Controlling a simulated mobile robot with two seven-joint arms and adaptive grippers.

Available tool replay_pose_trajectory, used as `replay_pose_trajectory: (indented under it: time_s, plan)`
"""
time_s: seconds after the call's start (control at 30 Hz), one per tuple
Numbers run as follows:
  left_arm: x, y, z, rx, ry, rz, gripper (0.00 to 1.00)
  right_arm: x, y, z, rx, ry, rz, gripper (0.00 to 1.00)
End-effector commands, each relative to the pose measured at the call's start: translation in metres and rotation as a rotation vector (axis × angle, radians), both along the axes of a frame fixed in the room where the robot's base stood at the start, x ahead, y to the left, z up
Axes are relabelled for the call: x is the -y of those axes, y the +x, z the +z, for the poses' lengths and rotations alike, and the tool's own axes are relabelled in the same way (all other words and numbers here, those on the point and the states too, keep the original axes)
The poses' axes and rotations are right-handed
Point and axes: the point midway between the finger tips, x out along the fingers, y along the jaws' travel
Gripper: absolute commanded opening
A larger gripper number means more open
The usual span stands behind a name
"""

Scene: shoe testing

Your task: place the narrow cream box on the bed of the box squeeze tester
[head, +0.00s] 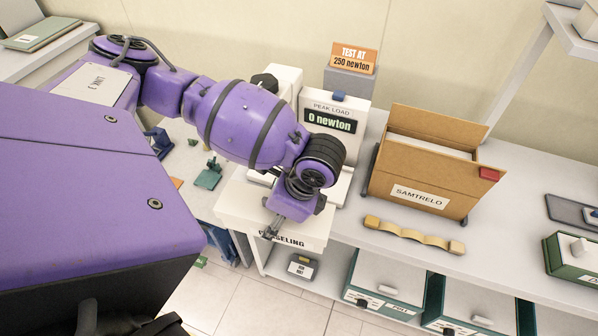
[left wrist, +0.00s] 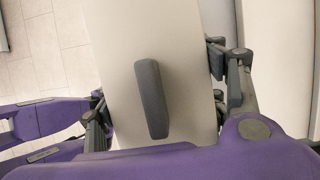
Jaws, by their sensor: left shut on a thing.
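The narrow cream box (head: 236,205) is below my left forearm at the bench's front, with dark lettering ending in "SELING" on its front face. My left gripper (head: 286,212) is shut on it from above. My right gripper is out of view.
An open brown carton (head: 420,178) labelled "SAMTRELO" stands right of the tester. A wavy tan piece (head: 414,235) lies before it. An orange sign (head: 354,59) reads "TEST AT 250 newton". A small green object (head: 208,178) is on the left bench. Green-and-white boxes (head: 385,280) sit below.

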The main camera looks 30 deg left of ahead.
Motion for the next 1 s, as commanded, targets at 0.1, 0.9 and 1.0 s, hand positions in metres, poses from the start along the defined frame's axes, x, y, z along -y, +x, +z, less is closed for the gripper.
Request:
replay_pose_trajectory:
  time_s: [0.1, 0.9, 1.0]
  plan:
    - [-0.009, 0.002, 0.003, 0.001, 0.000, -0.057, 0.24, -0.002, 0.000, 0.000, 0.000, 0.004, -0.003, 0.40]
    - [-0.044, 0.145, 0.003, 0.002, -0.001, -0.069, 0.24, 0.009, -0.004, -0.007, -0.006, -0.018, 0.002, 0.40]
    - [-0.047, 0.163, 0.002, 0.002, -0.002, -0.067, 0.24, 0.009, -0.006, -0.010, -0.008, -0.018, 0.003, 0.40]
